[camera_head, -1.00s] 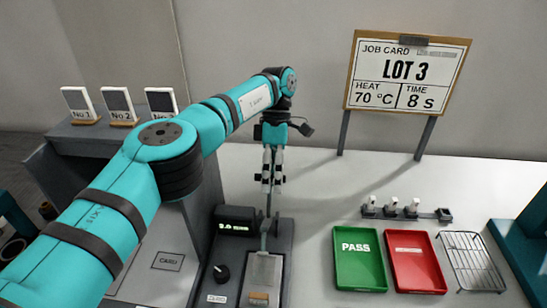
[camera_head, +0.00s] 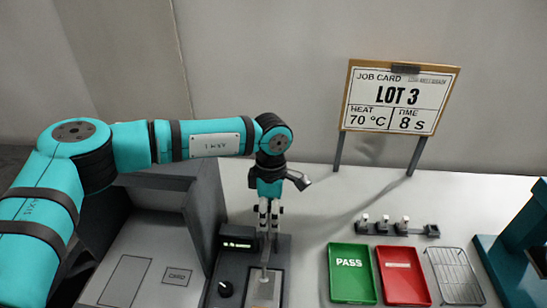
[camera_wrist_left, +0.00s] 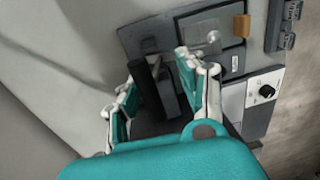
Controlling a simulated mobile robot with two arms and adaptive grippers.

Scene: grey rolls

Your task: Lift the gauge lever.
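The gauge unit (camera_head: 279,258) is a dark base with a pale plate (camera_head: 263,287), a small display (camera_head: 239,243) and a knob (camera_head: 225,288). It also shows in the wrist view, with its knob (camera_wrist_left: 266,91) at the right. A dark upright bar (camera_wrist_left: 152,88), apparently the gauge lever, stands between my left gripper's fingers in the wrist view. My left gripper (camera_head: 269,228) points down over the rear of the gauge. Its fingers (camera_wrist_left: 158,78) are spread, with a visible gap beside the bar. The fingers partly hide the lever in the head view. My right gripper is not seen.
A grey housing with a card panel (camera_head: 177,276) stands left of the gauge. At right are a green PASS tray (camera_head: 351,290), a red tray (camera_head: 402,290), a wire rack (camera_head: 455,275) and a small holder row (camera_head: 398,228). The job card (camera_head: 400,97) stands behind.

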